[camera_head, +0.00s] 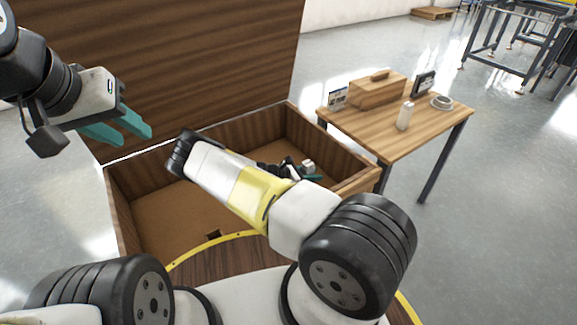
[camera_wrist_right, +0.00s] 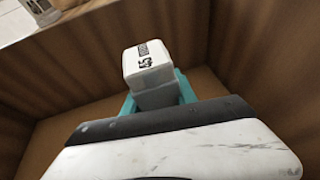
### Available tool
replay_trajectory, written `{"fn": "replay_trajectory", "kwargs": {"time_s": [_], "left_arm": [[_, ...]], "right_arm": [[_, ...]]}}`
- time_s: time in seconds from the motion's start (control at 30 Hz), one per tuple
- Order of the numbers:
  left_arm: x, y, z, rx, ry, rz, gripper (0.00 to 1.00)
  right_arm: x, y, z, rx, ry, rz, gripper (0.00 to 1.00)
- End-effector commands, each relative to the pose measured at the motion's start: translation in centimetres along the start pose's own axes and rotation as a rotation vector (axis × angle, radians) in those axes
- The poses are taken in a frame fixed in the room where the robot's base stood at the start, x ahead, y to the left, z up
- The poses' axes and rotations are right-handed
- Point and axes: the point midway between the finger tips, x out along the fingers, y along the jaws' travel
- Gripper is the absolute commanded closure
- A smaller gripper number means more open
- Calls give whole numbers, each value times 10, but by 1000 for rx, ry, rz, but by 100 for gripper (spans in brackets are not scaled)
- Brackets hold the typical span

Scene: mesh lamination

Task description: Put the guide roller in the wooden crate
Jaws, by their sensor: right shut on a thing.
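The wooden crate (camera_head: 349,163) stands open in front of me, with brown walls and a bare brown floor. My right arm reaches over it, and my right gripper (camera_head: 303,175) is low inside its right part. In the right wrist view the teal fingers (camera_wrist_right: 158,95) are shut on the guide roller (camera_wrist_right: 148,62), which shows a white, boxy end with dark print and a grey part between the fingers. Its white end also shows in the head view (camera_head: 308,166). I cannot tell if it touches the floor. My left gripper (camera_head: 135,134) is open and empty above the crate's left wall.
A tall wooden panel (camera_head: 190,60) rises behind the crate. A wooden table (camera_head: 440,125) to the right holds a wooden box (camera_head: 377,92), a white bottle (camera_head: 405,115), a small round dish (camera_head: 442,102) and upright cards. The crate's left floor is clear.

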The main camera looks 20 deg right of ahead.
Motion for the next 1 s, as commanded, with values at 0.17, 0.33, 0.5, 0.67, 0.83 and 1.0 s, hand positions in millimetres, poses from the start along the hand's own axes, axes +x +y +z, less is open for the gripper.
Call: {"fn": "replay_trajectory", "kwargs": {"time_s": [0.17,0.33,0.5,0.67,0.83,1.0], "left_arm": [[0,0,0,0,0,0,64],[0,0,0,0,0,0,64],[0,0,0,0,0,0,64],[0,0,0,0,0,0,64],[0,0,0,0,0,0,64],[0,0,0,0,0,0,64]], "right_arm": [[9,0,-21,0,-2,0,100],[17,-1,-40,-1,0,-1,100],[23,0,-57,0,-1,0,100],[24,0,-57,1,0,0,100],[24,0,-59,0,0,-1,100],[25,0,-60,0,0,-1,45]]}}
